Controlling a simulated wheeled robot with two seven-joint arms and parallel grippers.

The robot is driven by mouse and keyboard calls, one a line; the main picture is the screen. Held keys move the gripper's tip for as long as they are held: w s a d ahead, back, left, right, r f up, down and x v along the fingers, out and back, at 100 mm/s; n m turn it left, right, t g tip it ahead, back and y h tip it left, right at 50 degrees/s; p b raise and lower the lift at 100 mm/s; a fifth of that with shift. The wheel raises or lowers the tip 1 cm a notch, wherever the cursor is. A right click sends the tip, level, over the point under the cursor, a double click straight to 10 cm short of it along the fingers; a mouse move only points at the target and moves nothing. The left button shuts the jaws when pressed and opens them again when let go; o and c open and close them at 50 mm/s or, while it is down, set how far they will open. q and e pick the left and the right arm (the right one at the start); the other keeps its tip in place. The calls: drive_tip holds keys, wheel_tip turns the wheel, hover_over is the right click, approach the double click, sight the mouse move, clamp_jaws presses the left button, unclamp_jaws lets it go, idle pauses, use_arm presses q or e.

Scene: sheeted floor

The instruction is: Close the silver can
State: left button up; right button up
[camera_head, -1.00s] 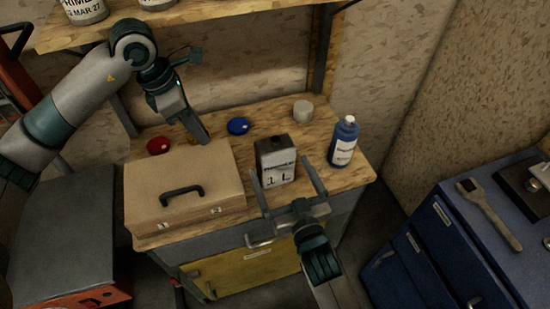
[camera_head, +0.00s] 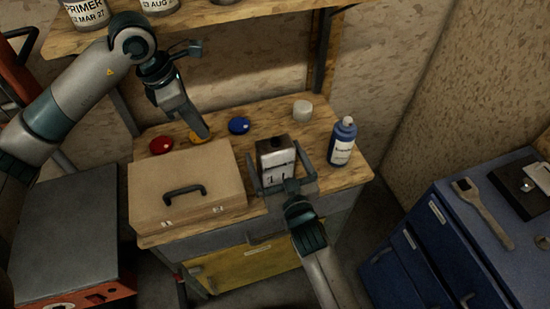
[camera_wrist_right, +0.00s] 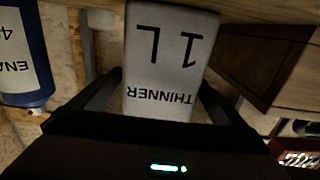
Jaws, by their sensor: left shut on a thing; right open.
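The silver can (camera_head: 276,160), labelled thinner 1 L, stands upright on the wooden bench with a dark opening or neck on top. It shows upside down in the right wrist view (camera_wrist_right: 165,65). My right gripper (camera_head: 279,156) is open, with one finger on each side of the can; I cannot tell whether they touch it. My left gripper (camera_head: 204,132) points down behind the case, shut at a yellow disc-like lid (camera_head: 194,137), which it partly hides. A red lid (camera_head: 161,145) and a blue lid (camera_head: 239,125) lie on the bench on either side.
A tan case (camera_head: 186,190) with a dark handle lies left of the can. A blue bottle (camera_head: 342,142) stands close on its right, and a pale round container (camera_head: 302,110) stands behind. A shelf (camera_head: 230,14) with tins overhangs the bench. A blue cabinet (camera_head: 450,235) stands at right.

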sight(271, 138)
idle(0.4)
drive_tip(key=c, duration=1.8)
drive_tip(key=shift+r, duration=0.15)
drive_tip(key=shift+c, duration=0.2)
